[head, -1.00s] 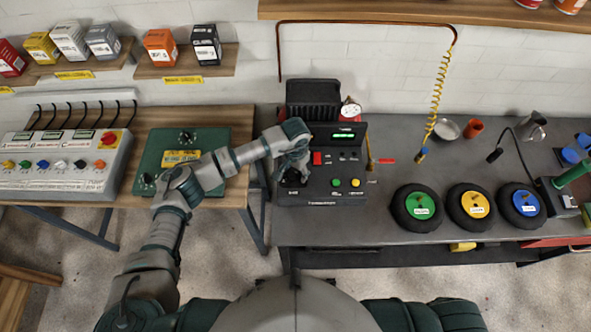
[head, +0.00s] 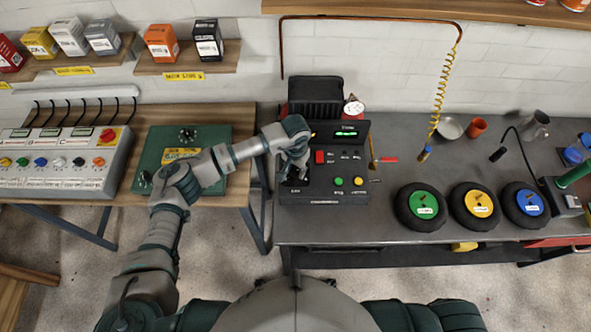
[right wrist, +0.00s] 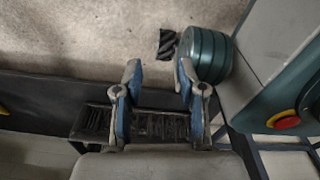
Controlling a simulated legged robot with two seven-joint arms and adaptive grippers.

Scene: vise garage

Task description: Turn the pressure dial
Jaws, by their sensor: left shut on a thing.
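A black machine with a control panel (head: 325,188) stands at the left end of the grey workbench. Its panel has a lit green display (head: 346,133), a red switch (head: 320,157), and a green and a yellow button. My left gripper (head: 293,174) reaches down onto the left part of this panel and is shut on a dark knob there, seemingly the pressure dial. The fingers mostly hide the knob, so its marking cannot be read. My right gripper (right wrist: 158,78) shows in the right wrist view, with its fingers apart and nothing between them, away from the panel.
Three small wheels with green (head: 423,205), yellow and blue hubs lie on the bench right of the machine. A yellow coiled hose (head: 440,95) hangs behind them. A wooden table (head: 215,118) on the left holds a green box (head: 150,150) and a grey switch panel (head: 62,165).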

